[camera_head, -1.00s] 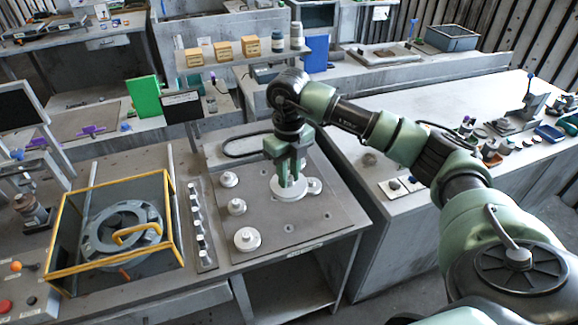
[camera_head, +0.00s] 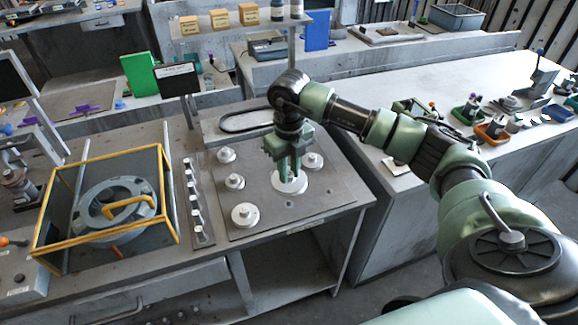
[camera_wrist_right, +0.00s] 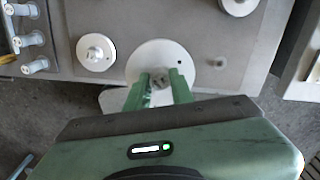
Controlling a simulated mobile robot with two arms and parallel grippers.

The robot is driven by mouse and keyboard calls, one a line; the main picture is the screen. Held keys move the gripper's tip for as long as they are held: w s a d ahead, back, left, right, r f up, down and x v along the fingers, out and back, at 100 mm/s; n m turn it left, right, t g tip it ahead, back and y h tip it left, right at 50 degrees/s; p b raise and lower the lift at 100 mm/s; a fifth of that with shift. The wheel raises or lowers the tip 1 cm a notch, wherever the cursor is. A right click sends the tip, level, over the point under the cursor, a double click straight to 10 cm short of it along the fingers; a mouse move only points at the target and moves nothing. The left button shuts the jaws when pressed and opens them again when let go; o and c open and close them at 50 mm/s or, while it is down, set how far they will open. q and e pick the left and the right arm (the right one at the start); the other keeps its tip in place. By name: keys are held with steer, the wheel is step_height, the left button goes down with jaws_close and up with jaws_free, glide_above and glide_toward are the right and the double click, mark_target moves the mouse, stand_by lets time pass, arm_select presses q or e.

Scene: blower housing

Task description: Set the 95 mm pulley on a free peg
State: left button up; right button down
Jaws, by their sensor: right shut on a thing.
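My right gripper (camera_head: 291,172) is shut on a pale, flat, round pulley (camera_head: 289,184), held low over the grey peg board (camera_head: 262,195). In the right wrist view, the green fingers (camera_wrist_right: 160,88) grip the hub of this white disc (camera_wrist_right: 160,55). I cannot tell whether the disc touches the board or a peg; the spot beneath it is hidden. A small bare peg (camera_head: 290,204) shows in front of the disc, and a bare peg (camera_wrist_right: 219,62) stands beside it in the wrist view. My left gripper is not in view.
Other pale pulleys sit on the board: three along its left side, including the large front one (camera_head: 245,215), and one (camera_head: 312,160) behind the held disc. A yellow-framed box (camera_head: 168,205) stands at left. A row of small fittings (camera_head: 196,205) runs between box and board.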

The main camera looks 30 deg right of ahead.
steer(key=b, duration=0.3)
glide_above(289, 201)
step_height(289, 201, down, 5)
steer(key=shift+f, duration=0.15)
steer(key=shift+f+b, duration=0.5)
steer(key=shift+f, duration=0.2)
steer(key=shift+f+b, duration=0.3)
steer(key=shift+b, duration=0.1)
stand_by(0.4)
steer(key=shift+f+b, duration=0.3)
steer(key=shift+f, duration=0.05)
steer(key=shift+f, duration=0.25)
stand_by(0.3)
steer(key=shift+f+b, duration=0.25)
steer(key=shift+b, duration=0.15)
steer(key=c, duration=1.1)
jaws_free()
steer(key=shift+c, duration=0.2)
